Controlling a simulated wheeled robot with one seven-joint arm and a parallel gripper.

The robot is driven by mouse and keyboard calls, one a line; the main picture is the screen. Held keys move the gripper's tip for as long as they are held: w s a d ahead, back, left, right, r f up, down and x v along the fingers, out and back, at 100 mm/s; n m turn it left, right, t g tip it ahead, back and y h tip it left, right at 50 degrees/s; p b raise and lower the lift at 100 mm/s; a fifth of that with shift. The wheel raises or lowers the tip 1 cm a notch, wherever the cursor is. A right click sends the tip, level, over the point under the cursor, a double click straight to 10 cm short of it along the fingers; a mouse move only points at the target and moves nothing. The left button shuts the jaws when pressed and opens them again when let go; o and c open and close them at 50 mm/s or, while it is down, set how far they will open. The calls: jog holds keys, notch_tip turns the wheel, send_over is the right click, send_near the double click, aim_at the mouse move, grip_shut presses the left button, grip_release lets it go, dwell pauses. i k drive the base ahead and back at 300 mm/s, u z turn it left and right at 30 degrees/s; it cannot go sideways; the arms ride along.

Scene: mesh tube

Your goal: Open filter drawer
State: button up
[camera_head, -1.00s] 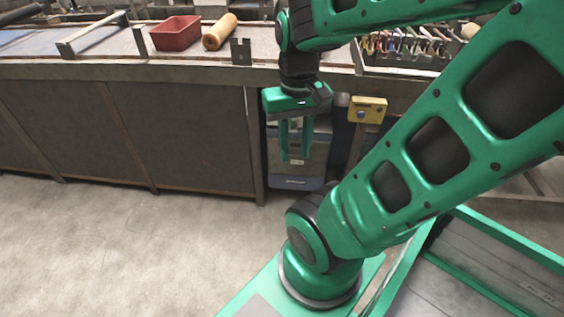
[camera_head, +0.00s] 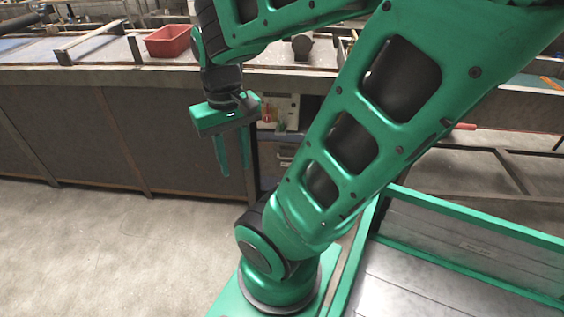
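A grey cabinet unit (camera_head: 286,152) stands under the long bench, to the right of the dark panels. It has a pale control panel with a red switch (camera_head: 267,114). Its lower front is largely hidden behind my arm, and I cannot tell which part is the filter drawer or whether it is open. My gripper (camera_head: 234,170) points downward to the left of the unit, in front of the dark panels. Its two green fingers are apart with nothing visible between them. It appears clear of the unit.
The bench (camera_head: 100,75) runs across the back, with a red tray (camera_head: 168,42) on top. Dark panels (camera_head: 75,125) close its front at left. Bare concrete floor (camera_head: 90,250) is free at the lower left. A metal frame stands at right.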

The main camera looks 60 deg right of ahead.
aim_at(275, 157)
jog(key=z, duration=0.05)
jog(key=k, duration=0.8)
jog(key=z, duration=0.65)
jog(key=i, duration=1)
jog(key=u, duration=0.05)
